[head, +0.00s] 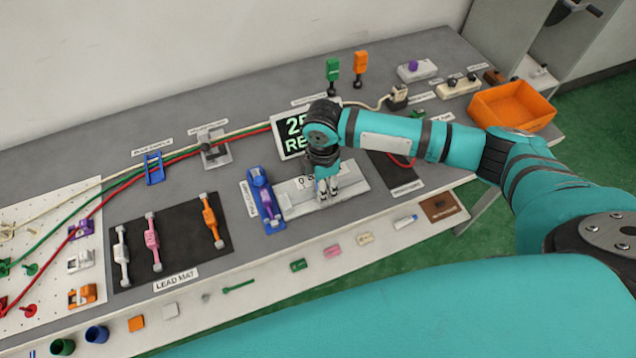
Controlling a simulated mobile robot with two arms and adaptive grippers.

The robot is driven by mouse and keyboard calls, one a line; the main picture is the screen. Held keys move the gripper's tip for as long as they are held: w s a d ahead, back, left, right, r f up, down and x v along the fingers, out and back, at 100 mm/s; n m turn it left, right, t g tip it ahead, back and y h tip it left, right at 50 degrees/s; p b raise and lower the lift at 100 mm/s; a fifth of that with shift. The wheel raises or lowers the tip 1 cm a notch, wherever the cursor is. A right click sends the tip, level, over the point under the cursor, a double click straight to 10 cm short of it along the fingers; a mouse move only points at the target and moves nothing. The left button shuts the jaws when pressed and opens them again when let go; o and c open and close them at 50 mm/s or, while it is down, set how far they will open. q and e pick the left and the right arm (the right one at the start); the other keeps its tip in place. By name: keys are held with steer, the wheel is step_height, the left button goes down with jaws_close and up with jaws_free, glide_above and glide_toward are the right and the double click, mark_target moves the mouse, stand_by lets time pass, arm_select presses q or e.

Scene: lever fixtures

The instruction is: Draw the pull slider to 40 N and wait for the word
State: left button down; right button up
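A screen (292,135) stands at the back of the bench; its green text starts with "25" over "RE", and my arm hides the rest. In front of it lies a pale flat fixture (353,185) with a partly covered label starting with "0". This appears to be the pull slider; its handle and any scale are hidden. My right gripper (327,196) points down onto the middle of this fixture, its fingertips at or close to the surface. I cannot tell whether it grips anything. My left gripper is not in view.
A blue holder (262,200) with a purple-and-white piece stands just left of the fixture. A dark lead mat (183,243) holds several coloured leads. An orange bin (512,106) is at the right end. Small items line the front shelf.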

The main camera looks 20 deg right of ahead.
steer(key=o, duration=1)
steer(key=shift+a, duration=0.15)
steer(key=shift+c, duration=0.2)
step_height(320, 180, up, 12)
